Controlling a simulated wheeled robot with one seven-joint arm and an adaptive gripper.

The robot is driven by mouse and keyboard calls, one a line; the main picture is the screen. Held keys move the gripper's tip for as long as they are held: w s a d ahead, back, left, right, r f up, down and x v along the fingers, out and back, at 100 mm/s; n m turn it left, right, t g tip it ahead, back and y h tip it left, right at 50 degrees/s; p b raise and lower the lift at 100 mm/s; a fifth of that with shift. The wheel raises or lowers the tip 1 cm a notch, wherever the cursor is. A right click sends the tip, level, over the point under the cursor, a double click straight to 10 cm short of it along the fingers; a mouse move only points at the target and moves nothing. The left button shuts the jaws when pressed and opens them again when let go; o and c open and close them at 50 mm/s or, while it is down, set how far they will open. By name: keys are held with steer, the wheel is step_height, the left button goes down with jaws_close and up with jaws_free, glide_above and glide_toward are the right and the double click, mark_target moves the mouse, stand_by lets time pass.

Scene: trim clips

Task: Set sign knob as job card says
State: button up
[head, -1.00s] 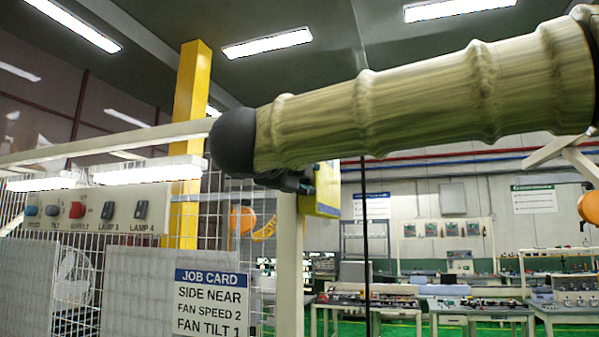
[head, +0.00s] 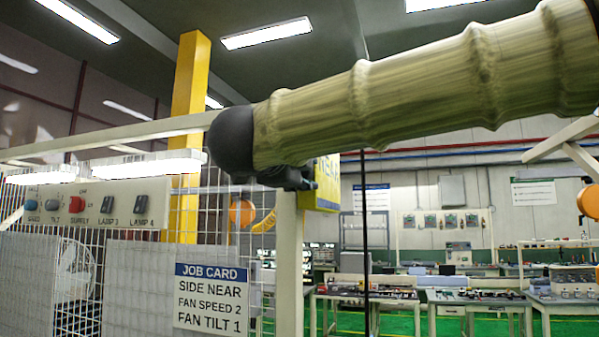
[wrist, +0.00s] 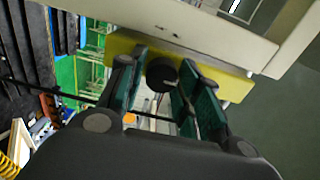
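The job card (head: 211,298) hangs on the mesh and reads SIDE NEAR, FAN SPEED 2, FAN TILT 1. The yellow sign box (head: 327,187) is on the pale post, with part of its lettering hidden behind my arm. In the wrist view the yellow sign plate (wrist: 121,45) carries a dark round knob (wrist: 162,73). My gripper (wrist: 160,84) is open, with one finger on each side of the knob. Whether the pads touch it I cannot tell. In the head view my gripper is mostly hidden behind my arm.
A control panel (head: 95,190) at left has speed and tilt knobs, a red supply switch (head: 76,204) and two lamp switches. A fan (head: 75,270) stands behind the mesh. A pale beam (wrist: 190,35) crosses close to the sign in the wrist view. Workbenches stand far back.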

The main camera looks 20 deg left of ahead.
steer(key=shift+o, duration=1.4)
steer(key=s, duration=1.2)
steer(key=shift+a, duration=0.15)
